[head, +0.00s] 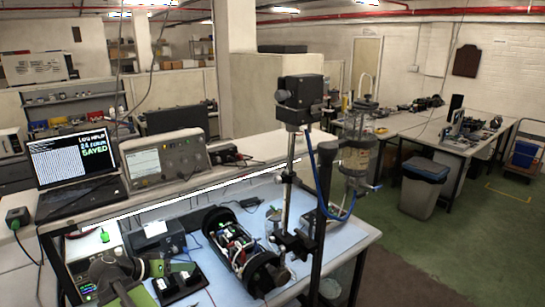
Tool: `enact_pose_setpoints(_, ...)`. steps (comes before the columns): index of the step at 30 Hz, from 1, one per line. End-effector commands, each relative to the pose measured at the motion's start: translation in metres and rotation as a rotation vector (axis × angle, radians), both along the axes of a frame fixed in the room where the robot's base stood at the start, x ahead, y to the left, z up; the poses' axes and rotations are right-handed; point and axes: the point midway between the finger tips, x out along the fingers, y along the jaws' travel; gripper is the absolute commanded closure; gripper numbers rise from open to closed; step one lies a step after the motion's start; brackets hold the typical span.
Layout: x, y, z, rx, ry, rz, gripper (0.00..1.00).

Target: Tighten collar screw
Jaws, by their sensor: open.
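A metal rod (289,190) stands upright on the bench, with a black box-shaped head (300,98) on top. A dark clamp block (299,243) is lower down, next to a thicker black post (324,190). I cannot make out the collar's screw at this size. An open black cylinder (234,243) with wires and boards inside lies on the blue mat left of the stand. I cannot pick out my gripper in the head view.
A laptop (73,158) and an oscilloscope (165,158) stand on the shelf behind. A blue hose (316,180) hangs beside the post. Small instruments crowd the bench's front left. A grey bin (422,188) stands on the floor; green floor at right is open.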

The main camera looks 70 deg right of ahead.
Motion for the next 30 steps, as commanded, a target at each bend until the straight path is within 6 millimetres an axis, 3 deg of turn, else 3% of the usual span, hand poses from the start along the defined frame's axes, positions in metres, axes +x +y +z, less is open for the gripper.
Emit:
enact_pose_setpoints(1, -0.026, -0.038, 0.064, -0.149, -0.047, -0.112, 0.53)
enact_pose_setpoints(3, -0.057, -0.075, 0.117, -0.354, -0.113, -0.229, 0.53)
enact_pose_setpoints(6, -0.090, -0.106, 0.174, -0.580, -0.183, -0.324, 0.53)
enact_pose_setpoints(9, -0.107, -0.120, 0.203, -0.709, -0.224, -0.361, 0.53)
enact_pose_setpoints(19, -0.121, -0.137, 0.208, -0.756, -0.238, -0.372, 0.53)
enact_pose_setpoints(30, -0.170, -0.214, 0.208, -0.754, -0.236, -0.374, 0.53)
